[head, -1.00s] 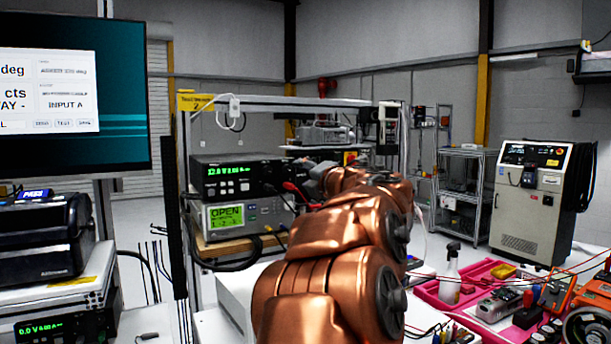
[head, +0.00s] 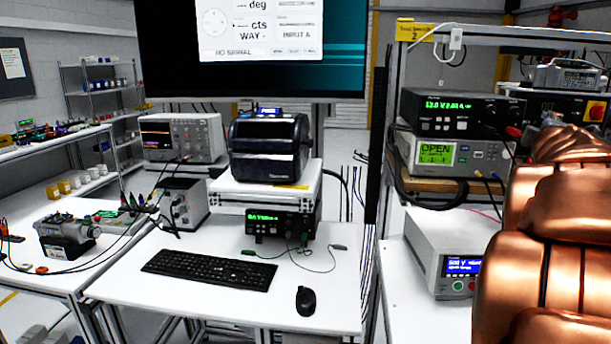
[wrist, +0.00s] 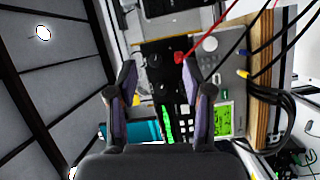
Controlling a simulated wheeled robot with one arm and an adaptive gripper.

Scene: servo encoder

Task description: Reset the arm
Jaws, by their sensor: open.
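My copper-coloured arm (head: 560,230) fills the right edge of the head view, reaching away toward the instrument rack. My gripper is hidden or out of frame there. In the wrist view my gripper (wrist: 163,95) shows two dark fingers standing apart with nothing between them. Beyond the fingers lie the front panels of the rack instruments, turned sideways: a dark power supply (wrist: 170,75) and a meter with a green display (wrist: 223,120). I cannot tell the exact distance from the fingers to these panels; no contact shows.
In the head view, a bench holds a keyboard (head: 208,269), a mouse (head: 306,301) and a label printer (head: 269,148). A monitor (head: 345,75) stands above. A grey tester (head: 440,250) sits close left of my arm. Red and black leads (wrist: 262,45) hang near the gripper.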

